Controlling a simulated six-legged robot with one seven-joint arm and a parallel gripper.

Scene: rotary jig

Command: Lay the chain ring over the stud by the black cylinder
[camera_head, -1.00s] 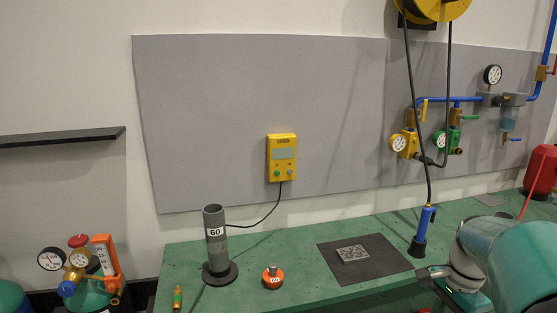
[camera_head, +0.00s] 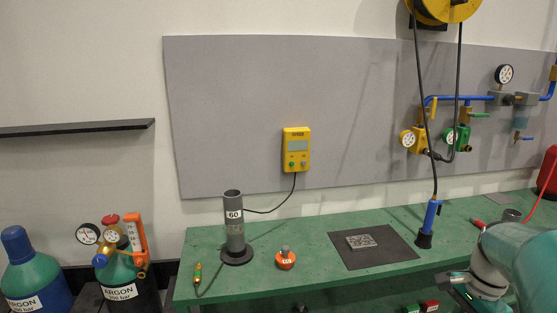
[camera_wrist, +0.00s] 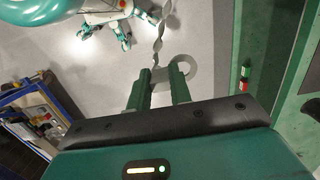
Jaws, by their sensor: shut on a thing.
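In the wrist view a pale grey ring (camera_wrist: 190,73) is held at the fingertips of my gripper (camera_wrist: 162,76). A pale chain (camera_wrist: 159,42) runs from it toward the top of the picture. In the head view part of my gripper (camera_head: 458,292) shows at the lower right; its fingertips and the ring cannot be made out there. The black cylinder (camera_head: 136,298), with a green shoulder and an ARGON label, stands at the lower left, far from my gripper. I cannot make out a stud beside it.
A blue cylinder (camera_head: 50,298) stands left of the black one. The green bench (camera_head: 330,284) carries a grey upright tube (camera_head: 235,230), an orange weight (camera_head: 285,259) and a dark mat (camera_head: 345,259). A dark shelf (camera_head: 75,129) juts from the wall.

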